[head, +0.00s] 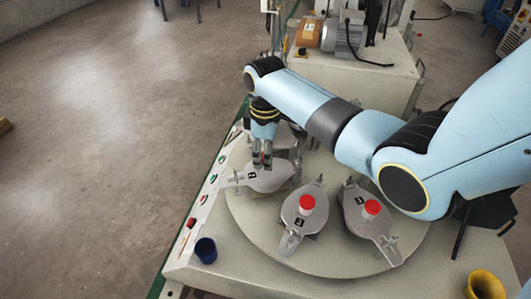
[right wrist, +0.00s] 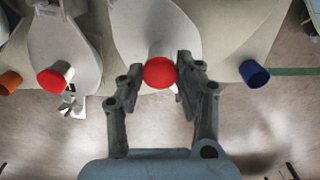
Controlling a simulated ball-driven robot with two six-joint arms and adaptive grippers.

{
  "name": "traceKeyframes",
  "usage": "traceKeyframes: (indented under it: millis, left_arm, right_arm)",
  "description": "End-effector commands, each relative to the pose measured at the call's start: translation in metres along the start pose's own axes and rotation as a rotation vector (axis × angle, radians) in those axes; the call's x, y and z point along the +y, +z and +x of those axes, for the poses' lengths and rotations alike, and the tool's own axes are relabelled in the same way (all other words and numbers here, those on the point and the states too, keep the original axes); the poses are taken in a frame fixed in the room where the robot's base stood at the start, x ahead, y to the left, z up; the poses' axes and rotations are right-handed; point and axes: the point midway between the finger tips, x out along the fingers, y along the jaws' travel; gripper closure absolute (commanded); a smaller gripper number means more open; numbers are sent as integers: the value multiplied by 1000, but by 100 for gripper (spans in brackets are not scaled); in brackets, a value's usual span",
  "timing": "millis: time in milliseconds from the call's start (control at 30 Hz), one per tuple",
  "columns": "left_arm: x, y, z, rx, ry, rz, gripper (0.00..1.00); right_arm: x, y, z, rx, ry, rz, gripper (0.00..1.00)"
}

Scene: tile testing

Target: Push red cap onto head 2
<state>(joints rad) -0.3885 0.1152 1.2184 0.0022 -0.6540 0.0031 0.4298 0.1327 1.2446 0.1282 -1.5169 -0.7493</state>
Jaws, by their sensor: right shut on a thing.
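My right gripper (head: 262,160) reaches down over the left metal head (head: 268,180) on the round table; that head's small black label is too small to read surely. In the right wrist view, the fingers of my right gripper (right wrist: 163,82) are closed on the sides of a red cap (right wrist: 160,73). The cap is at the end of a pale head (right wrist: 140,28); whether it is seated cannot be told. In the head view the fingers hide this cap. Two other heads carry red caps, one in the middle (head: 307,202) and one at the right (head: 372,207). My left gripper is not in view.
A dark blue cup (head: 206,250) stands at the table's front left and a yellow cup (head: 487,284) at the front right. A row of buttons and lights lines the left edge (head: 205,198). A bench with a motor (head: 345,35) stands behind.

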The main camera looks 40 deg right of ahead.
Motion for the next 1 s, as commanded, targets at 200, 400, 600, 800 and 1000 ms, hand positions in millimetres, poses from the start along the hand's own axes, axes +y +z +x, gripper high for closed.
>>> traceKeyframes:
  millis: [200, 400, 600, 800, 1000]
  left_arm:
    - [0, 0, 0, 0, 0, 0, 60]
    - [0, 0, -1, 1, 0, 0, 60]
    - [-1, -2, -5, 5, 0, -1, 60]
    - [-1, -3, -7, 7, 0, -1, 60]
    - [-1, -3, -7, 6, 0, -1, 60]
  right_arm:
    - [0, 0, 0, 0, 0, 0, 75]
    - [0, 0, 0, 0, 0, 0, 75]
    - [0, 0, -1, 1, 0, 0, 75]
    - [0, 0, 0, 0, 0, 0, 75]
    - [0, 1, 1, 0, 0, 0, 75]
